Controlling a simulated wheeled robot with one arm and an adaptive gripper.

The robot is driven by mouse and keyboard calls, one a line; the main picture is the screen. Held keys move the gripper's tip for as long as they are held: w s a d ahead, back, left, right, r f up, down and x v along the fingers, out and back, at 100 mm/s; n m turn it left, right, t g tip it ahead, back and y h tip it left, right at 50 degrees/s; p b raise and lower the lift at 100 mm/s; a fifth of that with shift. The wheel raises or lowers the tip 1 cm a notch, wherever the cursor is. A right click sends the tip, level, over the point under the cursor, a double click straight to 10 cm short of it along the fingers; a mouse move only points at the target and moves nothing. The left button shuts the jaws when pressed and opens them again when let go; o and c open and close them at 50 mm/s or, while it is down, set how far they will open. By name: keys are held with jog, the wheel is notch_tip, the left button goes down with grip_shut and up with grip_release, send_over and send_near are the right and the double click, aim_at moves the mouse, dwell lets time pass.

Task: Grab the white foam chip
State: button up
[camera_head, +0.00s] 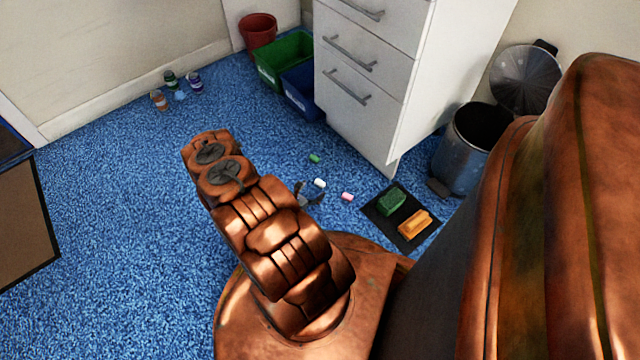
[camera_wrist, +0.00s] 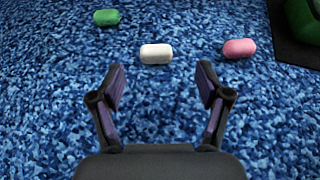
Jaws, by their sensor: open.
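The white foam chip (camera_wrist: 156,54) lies on the blue carpet in the wrist view, just beyond my fingertips and roughly centred between them. It also shows in the head view (camera_head: 320,183), close to my gripper (camera_head: 308,196). In the wrist view my gripper (camera_wrist: 161,90) is open and empty, with its two dark fingers apart. A green chip (camera_wrist: 106,17) lies farther off to the left. A pink chip (camera_wrist: 239,48) lies to the right, apart from the white one.
A dark mat (camera_head: 379,217) with a green block (camera_head: 391,201) and an orange block (camera_head: 414,224) lies to the right. White drawers (camera_head: 361,75) and a metal bin (camera_head: 462,155) stand beyond. Bare carpet (camera_head: 120,200) spreads on the left.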

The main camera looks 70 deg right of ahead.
aim_at(319, 183)
jog(key=b+x, duration=0.1)
jog(key=x, duration=0.1)
jog(key=b+x, duration=0.1)
jog(key=x, duration=0.1)
jog(key=b+x, duration=0.1)
jog(key=x, duration=0.1)
jog(key=shift+w+d+f, duration=0.15)
jog(key=shift+w, duration=0.1)
jog(key=shift+d+b, duration=0.3)
jog(key=shift+d, duration=0.05)
jog(key=shift+s, duration=0.1)
jog(key=c, duration=0.8)
